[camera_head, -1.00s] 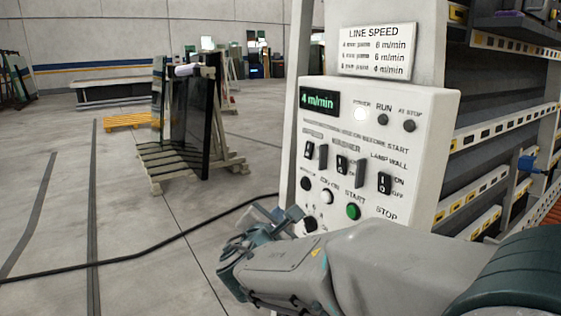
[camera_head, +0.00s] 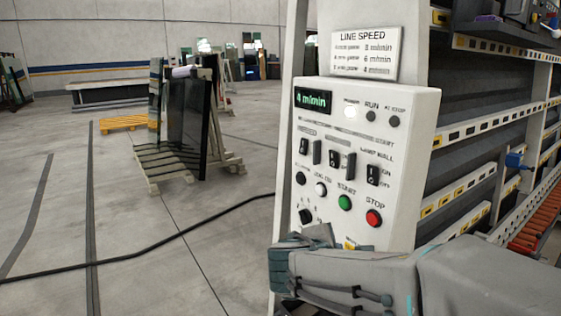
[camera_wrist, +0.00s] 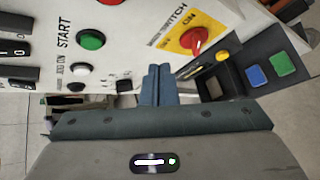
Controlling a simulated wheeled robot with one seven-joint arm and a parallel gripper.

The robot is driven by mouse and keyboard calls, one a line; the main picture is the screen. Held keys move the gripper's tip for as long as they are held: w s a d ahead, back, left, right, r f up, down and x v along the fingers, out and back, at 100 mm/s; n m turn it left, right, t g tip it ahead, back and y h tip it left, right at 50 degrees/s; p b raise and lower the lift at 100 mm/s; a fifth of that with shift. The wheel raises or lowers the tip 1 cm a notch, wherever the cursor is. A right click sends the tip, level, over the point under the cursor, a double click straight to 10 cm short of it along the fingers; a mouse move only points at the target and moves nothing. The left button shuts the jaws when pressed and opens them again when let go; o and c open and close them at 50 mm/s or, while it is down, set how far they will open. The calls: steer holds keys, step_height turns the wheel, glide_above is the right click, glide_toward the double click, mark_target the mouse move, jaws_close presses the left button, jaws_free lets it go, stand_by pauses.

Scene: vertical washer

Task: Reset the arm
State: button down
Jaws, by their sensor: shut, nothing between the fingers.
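My gripper (camera_wrist: 157,88) is shut with nothing between its fingers. In the wrist view its closed blue-grey fingers point at the lower part of the white control panel (camera_wrist: 130,45). I cannot tell how near they are to the panel face. In the head view my arm lies across the bottom right, and the fingers (camera_head: 318,236) show only partly, in front of the panel's lower edge. The panel (camera_head: 405,140) stands upright with a lit display reading 4 m/min (camera_head: 313,99). Its green START button (camera_head: 345,202) and red STOP button (camera_head: 374,218) are uncovered.
A yellow plate with a red switch (camera_wrist: 194,40) is right of the fingers in the wrist view. Washer framework with rollers (camera_head: 535,220) stands right of the panel. A black cable (camera_head: 150,256) crosses the floor. A glass rack (camera_head: 187,130) stands behind, with open floor left.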

steer(key=s+d+f+m+g+y, duration=0.2)
steer(key=s+d+f+m+g, duration=0.1)
steer(key=s+m, duration=0.35)
steer(key=s+d+f+m+g+y, duration=0.1)
steer(key=s+d+f+m+g, duration=0.3)
steer(key=s+m, duration=0.3)
steer(key=s+a+m+y, duration=0.3)
steer(key=s+m, duration=0.1)
steer(key=s, duration=0.1)
steer(key=shift+s+a+f+y, duration=0.2)
steer(key=shift+f+y, duration=0.1)
steer(key=shift+f, duration=0.15)
stand_by(1.9)
